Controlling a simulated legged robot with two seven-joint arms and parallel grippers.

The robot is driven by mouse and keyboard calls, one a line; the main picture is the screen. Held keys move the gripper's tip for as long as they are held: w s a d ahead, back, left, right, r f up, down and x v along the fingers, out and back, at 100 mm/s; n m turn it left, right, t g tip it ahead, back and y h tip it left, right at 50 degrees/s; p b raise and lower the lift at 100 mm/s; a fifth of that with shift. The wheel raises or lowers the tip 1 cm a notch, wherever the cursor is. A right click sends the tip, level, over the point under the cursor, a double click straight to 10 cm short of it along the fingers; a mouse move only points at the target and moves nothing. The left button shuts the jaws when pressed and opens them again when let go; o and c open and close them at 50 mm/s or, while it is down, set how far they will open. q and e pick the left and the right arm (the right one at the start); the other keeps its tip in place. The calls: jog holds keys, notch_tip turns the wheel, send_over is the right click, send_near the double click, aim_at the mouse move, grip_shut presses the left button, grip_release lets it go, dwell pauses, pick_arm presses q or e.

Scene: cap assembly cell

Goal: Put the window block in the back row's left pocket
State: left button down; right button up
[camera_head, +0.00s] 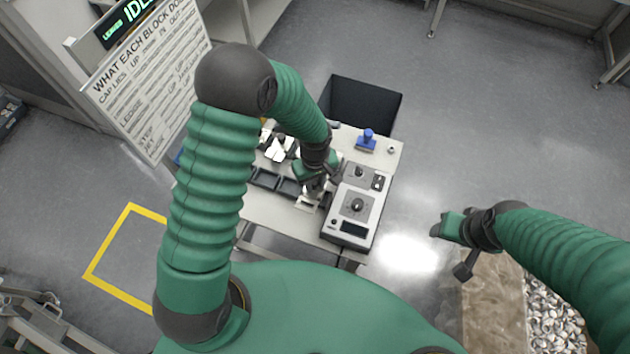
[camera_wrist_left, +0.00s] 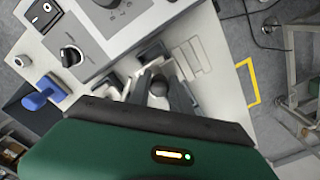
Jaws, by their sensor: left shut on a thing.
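In the head view my left gripper (camera_head: 314,188) points down over the table, beside the grey control box. It is shut on a small block, mostly hidden by the fingers; I cannot tell whether it is the window block. In the left wrist view the fingers (camera_wrist_left: 165,92) show at the middle, close above the table. Dark pockets (camera_head: 265,179) lie just left of the gripper, partly hidden by my arm. The back row cannot be made out clearly. My right gripper (camera_head: 452,232) is off the table at the right; its fingers are unclear.
The control box (camera_head: 354,207) with knobs stands close to the right of my left gripper. A blue-handled thing (camera_head: 366,141) stands at the table's back right. Pale pieces (camera_head: 279,149) lie behind the pockets. A black bin (camera_head: 362,100) is behind the table. A sign (camera_head: 150,75) stands left.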

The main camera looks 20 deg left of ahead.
pick_arm(q)
jog(key=shift+a+f, duration=0.15)
jog(key=c, duration=1.1)
grip_release()
jog(key=shift+a, duration=0.35)
jog(key=shift+d, duration=0.15)
jog(key=shift+d, duration=0.2)
jog(key=shift+w+r, duration=0.1)
jog(key=shift+r, duration=0.4)
notch_tip(320, 180, up, 16)
jog(key=shift+b, duration=0.4)
jog(key=shift+f, duration=0.1)
